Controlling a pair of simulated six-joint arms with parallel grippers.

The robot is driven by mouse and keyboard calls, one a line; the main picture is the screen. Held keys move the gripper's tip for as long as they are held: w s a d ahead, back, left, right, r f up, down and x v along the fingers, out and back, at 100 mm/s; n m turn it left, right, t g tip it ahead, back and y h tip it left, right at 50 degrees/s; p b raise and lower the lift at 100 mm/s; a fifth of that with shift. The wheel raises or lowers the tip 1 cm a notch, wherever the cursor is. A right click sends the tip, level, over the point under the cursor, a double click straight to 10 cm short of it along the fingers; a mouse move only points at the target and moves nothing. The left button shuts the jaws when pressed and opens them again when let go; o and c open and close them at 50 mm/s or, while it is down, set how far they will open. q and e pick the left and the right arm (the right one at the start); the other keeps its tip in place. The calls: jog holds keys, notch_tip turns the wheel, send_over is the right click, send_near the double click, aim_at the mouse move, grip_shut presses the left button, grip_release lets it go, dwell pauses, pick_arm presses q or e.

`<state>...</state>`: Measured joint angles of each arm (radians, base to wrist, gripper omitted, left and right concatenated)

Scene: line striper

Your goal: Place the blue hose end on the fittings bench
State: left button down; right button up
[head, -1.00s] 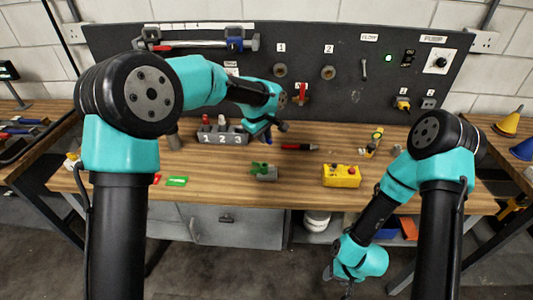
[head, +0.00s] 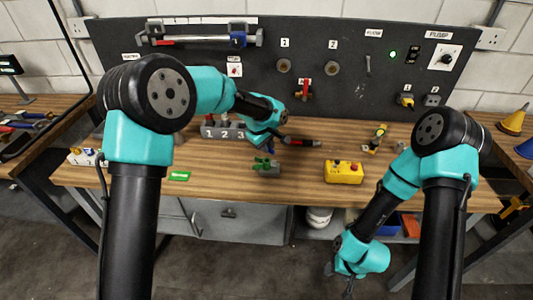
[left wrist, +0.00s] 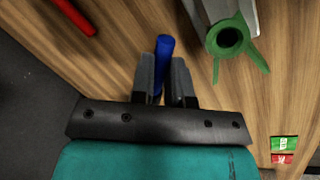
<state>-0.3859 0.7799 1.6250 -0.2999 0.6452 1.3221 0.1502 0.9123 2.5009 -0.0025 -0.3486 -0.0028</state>
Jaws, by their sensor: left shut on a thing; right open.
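The blue hose end (left wrist: 164,50) is a short blue cylinder. My left gripper (head: 271,144) is shut on it; in the left wrist view it sticks out between the two fingers (left wrist: 165,78). In the head view only a small blue bit (head: 270,149) shows below the gripper. The fittings bench (head: 225,187) is a wooden top; the hose end is over it, and I cannot tell whether it touches the wood. A grey block with a green ring fitting (head: 266,166) is just in front of the gripper. My right gripper (head: 347,291) is open and empty, low in front of the bench.
A grey rack numbered 1, 2, 3 (head: 224,133) stands left of the gripper. A red and black tool (head: 303,142) lies to its right. A yellow button box (head: 343,172) is further right. A green card (head: 179,176) lies front left. Bare wood surrounds the green fitting.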

pick_arm(q)
jog(key=shift+f, duration=1.8)
jog(key=shift+f, duration=0.1)
jog(key=c, duration=1.4)
grip_release()
jog(key=v, duration=1.2)
